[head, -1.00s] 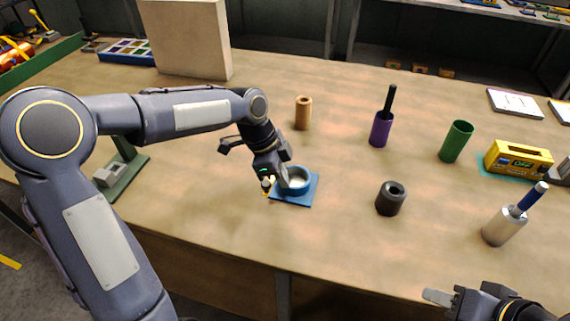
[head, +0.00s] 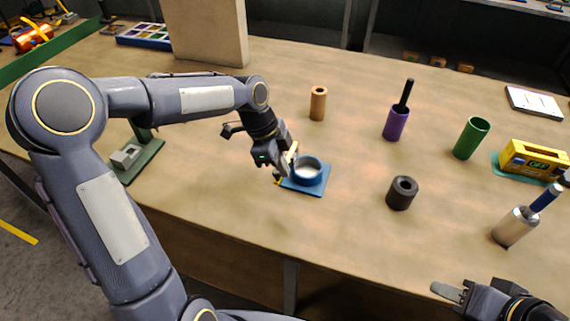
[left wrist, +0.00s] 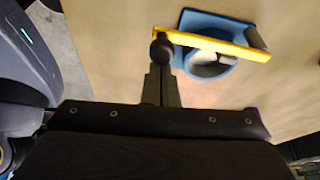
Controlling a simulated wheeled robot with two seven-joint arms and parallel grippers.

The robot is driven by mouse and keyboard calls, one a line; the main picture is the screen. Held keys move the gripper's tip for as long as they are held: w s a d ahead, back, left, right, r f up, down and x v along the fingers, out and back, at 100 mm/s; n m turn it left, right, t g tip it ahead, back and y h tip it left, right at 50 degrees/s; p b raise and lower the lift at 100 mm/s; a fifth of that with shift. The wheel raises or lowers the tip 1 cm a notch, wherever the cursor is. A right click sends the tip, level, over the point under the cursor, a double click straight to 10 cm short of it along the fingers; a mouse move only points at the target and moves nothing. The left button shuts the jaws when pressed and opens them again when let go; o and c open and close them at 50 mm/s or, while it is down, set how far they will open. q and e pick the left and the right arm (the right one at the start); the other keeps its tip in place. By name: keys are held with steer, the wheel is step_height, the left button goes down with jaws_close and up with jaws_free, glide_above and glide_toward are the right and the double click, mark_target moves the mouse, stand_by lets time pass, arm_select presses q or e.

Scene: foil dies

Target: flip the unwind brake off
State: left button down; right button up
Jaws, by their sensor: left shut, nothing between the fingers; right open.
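The unwind brake appears to be the blue unit on a square blue base (head: 318,188), with a round blue ring (head: 309,170) and a yellow lever (head: 293,149). The left wrist view shows the yellow lever (left wrist: 215,43) lying across the blue ring, with a dark round knob (left wrist: 162,49) at its left end. My left gripper (head: 281,174) is shut and empty at the left side of the unit, partly hiding it. Its fingertips (left wrist: 161,72) are close to the knob; I cannot tell if they touch. My right gripper (head: 452,294) is open and empty at the bottom right.
A black ring (head: 402,193) stands right of the unit and a tan cylinder (head: 318,103) behind it. Purple (head: 396,124) and green (head: 471,138) cups, a yellow box (head: 533,158) and a metal holder (head: 514,226) stand further right. A green stand (head: 140,158) is left.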

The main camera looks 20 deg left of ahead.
arm_select(q)
steer(key=shift+a, duration=0.15)
arm_select(e)
steer(key=shift+r, duration=0.1)
arm_select(q)
steer(key=w+a+m+g+p, duration=0.1)
steer(key=a+m+p, duration=0.1)
steer(key=a+m, duration=0.2)
steer(key=shift+w+a+g+p, duration=0.25)
steer(key=shift+a+g+p, duration=0.1)
steer(key=shift+a, duration=0.85)
arm_select(e)
steer(key=shift+r, duration=1.25)
arm_select(q)
steer(key=shift+m, duration=0.3)
steer(key=d, duration=0.1)
steer(key=s+d, duration=0.1)
steer(key=d, duration=0.2)
steer(key=shift+s+r, duration=0.25)
steer(key=shift+r, duration=0.05)
steer(key=v, duration=1)
steer(key=shift+b, duration=0.4)
arm_select(e)
steer(key=shift+s+a+f, duration=0.1)
steer(key=shift+s+f, duration=0.3)
steer(key=shift+s, duration=0.25)
arm_select(q)
steer(key=shift+r, duration=0.1)
